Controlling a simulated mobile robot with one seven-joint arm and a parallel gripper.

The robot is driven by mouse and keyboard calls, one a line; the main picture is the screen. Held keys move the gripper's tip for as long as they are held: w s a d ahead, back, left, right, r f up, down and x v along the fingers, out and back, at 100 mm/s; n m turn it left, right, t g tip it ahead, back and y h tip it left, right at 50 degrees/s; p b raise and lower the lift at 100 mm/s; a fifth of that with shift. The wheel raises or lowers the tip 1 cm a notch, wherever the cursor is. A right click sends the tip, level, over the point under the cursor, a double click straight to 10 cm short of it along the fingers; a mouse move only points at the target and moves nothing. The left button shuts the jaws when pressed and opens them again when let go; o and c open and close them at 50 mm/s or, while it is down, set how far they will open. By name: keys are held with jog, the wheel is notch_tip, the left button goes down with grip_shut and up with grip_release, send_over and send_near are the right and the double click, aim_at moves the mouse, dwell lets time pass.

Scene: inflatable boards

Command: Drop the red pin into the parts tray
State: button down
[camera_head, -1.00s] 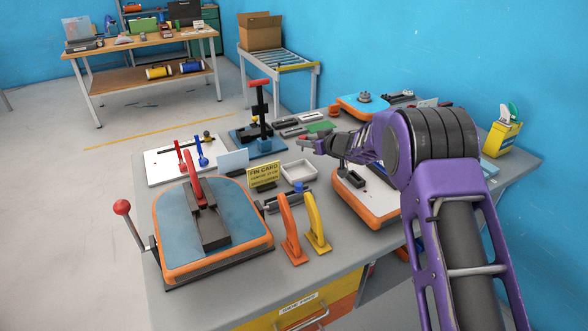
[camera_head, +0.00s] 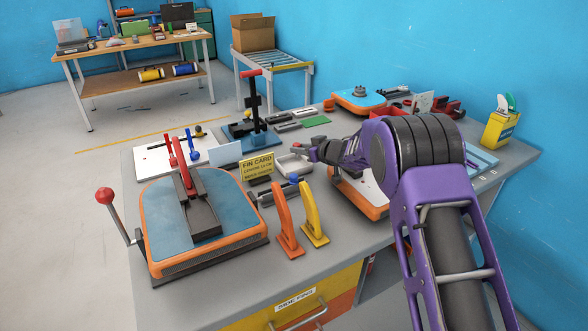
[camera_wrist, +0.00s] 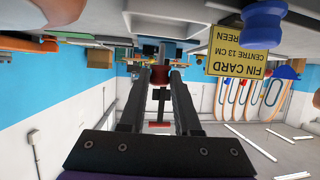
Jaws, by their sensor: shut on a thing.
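My gripper (camera_head: 304,147) is at the end of the purple arm, over the right back side of a small white tray (camera_head: 285,170), which I take to be the parts tray. A small red pin (camera_head: 297,145) shows at the fingertips. In the wrist view, my gripper (camera_wrist: 160,78) is shut on the dark red pin (camera_wrist: 160,75), whose shape is mostly hidden by the fingers. The gripper hides part of the tray in the head view. I cannot tell how high the pin is above the tray.
A yellow fin card (camera_head: 257,167) stands left of the tray. Orange (camera_head: 286,222) and yellow (camera_head: 314,218) upright fins stand in front. A blue press with a red handle (camera_head: 250,120) is behind. An orange-edged board (camera_head: 362,195) lies right, under my arm.

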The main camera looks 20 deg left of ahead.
jog(key=c, duration=0.5)
grip_release()
jog(key=shift+c, duration=0.2)
jog(key=p+v, duration=0.1)
jog(key=v, duration=1.6)
jog(key=shift+s, duration=0.25)
jog(key=shift+d, duration=0.1)
